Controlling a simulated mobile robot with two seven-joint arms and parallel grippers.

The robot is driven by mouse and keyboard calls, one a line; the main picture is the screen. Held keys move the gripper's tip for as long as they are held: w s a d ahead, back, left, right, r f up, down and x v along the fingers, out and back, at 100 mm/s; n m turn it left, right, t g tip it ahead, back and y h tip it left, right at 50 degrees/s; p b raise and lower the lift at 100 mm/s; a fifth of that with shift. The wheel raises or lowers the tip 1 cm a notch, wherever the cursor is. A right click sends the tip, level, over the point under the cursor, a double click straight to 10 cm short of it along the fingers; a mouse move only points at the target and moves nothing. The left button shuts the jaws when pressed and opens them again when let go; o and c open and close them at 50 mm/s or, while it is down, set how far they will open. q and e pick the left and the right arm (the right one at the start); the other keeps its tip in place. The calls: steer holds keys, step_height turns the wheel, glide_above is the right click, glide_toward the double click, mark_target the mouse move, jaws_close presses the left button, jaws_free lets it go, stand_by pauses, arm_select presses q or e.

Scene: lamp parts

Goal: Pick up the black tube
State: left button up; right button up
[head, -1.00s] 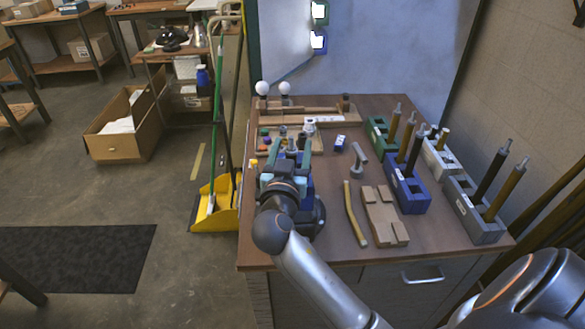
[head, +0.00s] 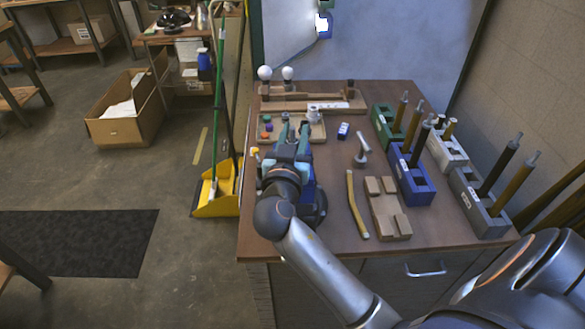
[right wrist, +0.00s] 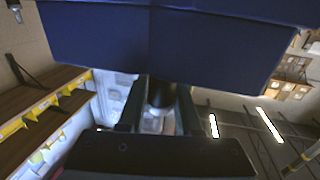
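A black tube (head: 420,143) stands tilted in the blue block (head: 413,182) at the right of the table. Another black tube (head: 499,167) stands in the grey block (head: 480,203) farther right. My right gripper (head: 294,130) is over the left part of the table, well left of both, with its fingers apart. In the right wrist view a dark cylinder (right wrist: 161,92) shows between the fingers (right wrist: 160,110), below a large blue box face (right wrist: 165,40). I cannot tell whether the fingers touch it. The blue box (head: 309,190) is partly hidden by my arm. My left gripper is not in view.
A tray of small parts (head: 318,130) lies ahead of my right gripper. A curved yellow tube (head: 355,205), a notched wooden block (head: 387,208) and a grey T-shaped piece (head: 362,150) lie right of it. A green block (head: 383,128) and white block (head: 447,155) stand at the right.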

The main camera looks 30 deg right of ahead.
jaws_close()
stand_by(0.9)
